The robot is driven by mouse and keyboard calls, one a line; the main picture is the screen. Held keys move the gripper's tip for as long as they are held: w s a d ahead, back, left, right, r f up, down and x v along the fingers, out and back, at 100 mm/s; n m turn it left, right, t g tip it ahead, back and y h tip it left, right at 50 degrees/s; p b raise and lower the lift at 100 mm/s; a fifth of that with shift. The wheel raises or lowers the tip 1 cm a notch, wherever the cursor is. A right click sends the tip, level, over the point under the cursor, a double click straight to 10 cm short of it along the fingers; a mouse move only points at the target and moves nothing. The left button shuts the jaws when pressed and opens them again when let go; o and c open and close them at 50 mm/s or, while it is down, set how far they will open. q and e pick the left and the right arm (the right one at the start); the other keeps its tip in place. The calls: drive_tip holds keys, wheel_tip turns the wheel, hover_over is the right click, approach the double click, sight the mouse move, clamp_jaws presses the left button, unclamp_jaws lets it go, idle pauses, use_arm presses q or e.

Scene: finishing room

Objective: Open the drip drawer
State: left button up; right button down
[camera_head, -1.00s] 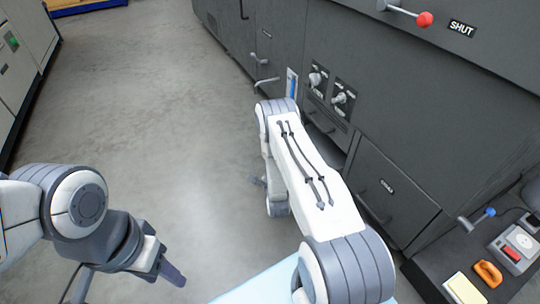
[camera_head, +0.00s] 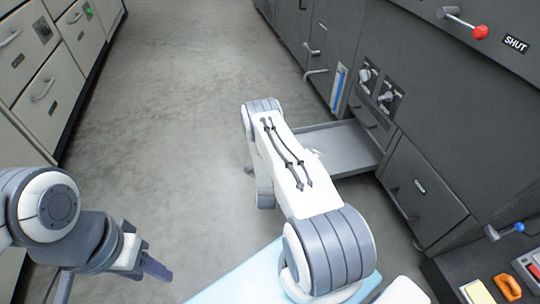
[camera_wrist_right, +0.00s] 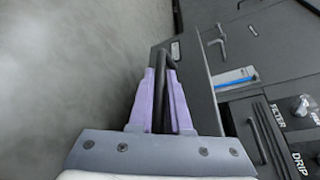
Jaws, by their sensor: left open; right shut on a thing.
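The drip drawer (camera_head: 350,150) is a shallow grey tray standing out from the dark cabinet, low down and below two knobs. My right arm hides its outer end in the head view. In the right wrist view, my right gripper (camera_wrist_right: 161,78) is shut on the drawer's dark bar handle (camera_wrist_right: 160,58), held between its purple fingers. My left gripper (camera_head: 156,267) is open and empty, over the floor at the lower left, well away from the drawer.
Two knobs (camera_head: 386,96) sit on the cabinet above the drawer. A red-tipped lever (camera_head: 480,32) is beside a SHUT label. A closed drawer (camera_head: 420,185) lies right of the tray. Pale cabinets (camera_head: 42,92) line the left. The floor (camera_head: 170,130) between is clear.

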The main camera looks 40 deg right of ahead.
drive_tip(key=shift+s+d, duration=0.1)
drive_tip(key=c, duration=0.9)
unclamp_jaws()
drive_tip(key=shift+o, duration=0.2)
drive_tip(key=p+v, duration=0.6)
drive_tip(key=v, duration=0.4)
drive_tip(key=shift+s+a, duration=0.2)
drive_tip(key=shift+a, duration=0.05)
drive_tip(key=shift+w+r, duration=0.1)
drive_tip(key=shift+r, duration=0.05)
